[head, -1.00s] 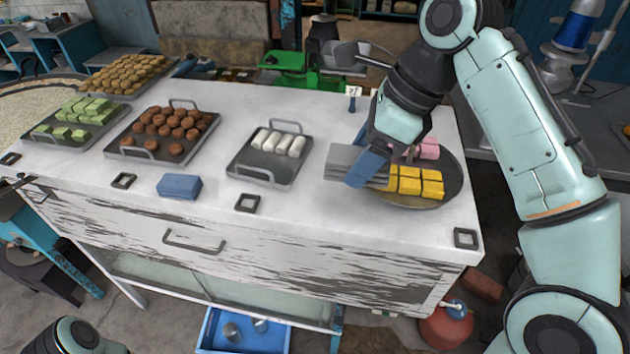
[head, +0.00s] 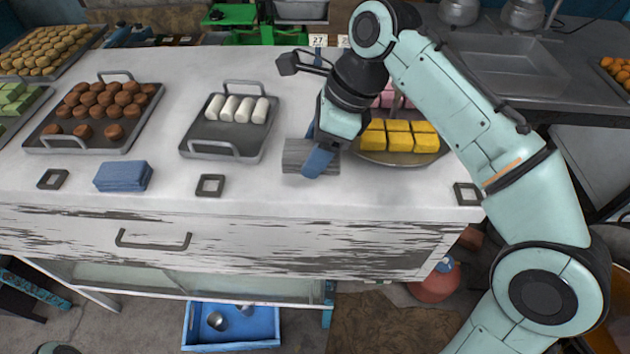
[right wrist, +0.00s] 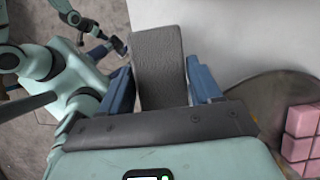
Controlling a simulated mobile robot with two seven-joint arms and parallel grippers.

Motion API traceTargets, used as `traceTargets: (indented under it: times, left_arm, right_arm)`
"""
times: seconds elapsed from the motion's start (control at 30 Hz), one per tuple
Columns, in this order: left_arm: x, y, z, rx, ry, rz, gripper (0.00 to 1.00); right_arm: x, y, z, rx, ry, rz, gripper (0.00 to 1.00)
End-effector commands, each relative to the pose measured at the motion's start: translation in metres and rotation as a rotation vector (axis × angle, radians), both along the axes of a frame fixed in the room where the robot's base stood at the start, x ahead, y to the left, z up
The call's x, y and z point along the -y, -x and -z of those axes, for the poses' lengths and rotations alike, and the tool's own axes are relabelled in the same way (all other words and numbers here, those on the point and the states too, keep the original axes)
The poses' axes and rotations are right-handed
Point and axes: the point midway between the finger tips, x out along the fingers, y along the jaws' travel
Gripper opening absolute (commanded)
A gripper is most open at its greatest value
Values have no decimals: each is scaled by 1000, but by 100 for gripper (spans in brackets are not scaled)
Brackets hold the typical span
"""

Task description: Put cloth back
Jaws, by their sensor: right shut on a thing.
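My right gripper (head: 322,158) is shut on a flat grey cloth (head: 296,156). In the right wrist view the cloth (right wrist: 159,70) stands out between the two blue fingers (right wrist: 165,90). The cloth is over the white counter, left of the round tray with yellow blocks; I cannot tell if it touches the counter. A folded blue cloth (head: 123,176) lies near the counter's front edge, left of the gripper. What looks like my left gripper (right wrist: 111,48) is small at the left of the right wrist view, its jaws unclear.
A round tray (head: 385,158) holds yellow and pink blocks beside my right gripper. A tray (head: 190,148) of white rolls and a tray (head: 40,140) of brown sweets stand farther left.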

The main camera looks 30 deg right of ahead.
Motion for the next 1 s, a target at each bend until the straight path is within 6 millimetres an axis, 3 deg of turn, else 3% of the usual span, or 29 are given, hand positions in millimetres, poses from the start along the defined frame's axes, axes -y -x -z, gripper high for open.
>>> traceTargets:
  times: [0.47, 0.87, 0.9, 0.93, 1.0]
  left_arm:
    - [0, 10, 24, -11, 1, 0, 43]
    - [0, 11, 25, -11, 1, 0, 43]
    - [0, 10, 25, -11, 1, 0, 43]
    - [0, 10, 25, -11, 1, 0, 43]
    - [0, 10, 25, -11, 1, 0, 43]
  right_arm:
    - [0, 1, 57, 0, -1, 1, 39]
    - [0, 0, 61, 3, -1, 1, 39]
    - [0, 0, 61, 3, -1, 1, 76]
    - [0, 0, 60, 3, -1, 1, 86]
    - [0, 0, 60, 3, -1, 1, 89]
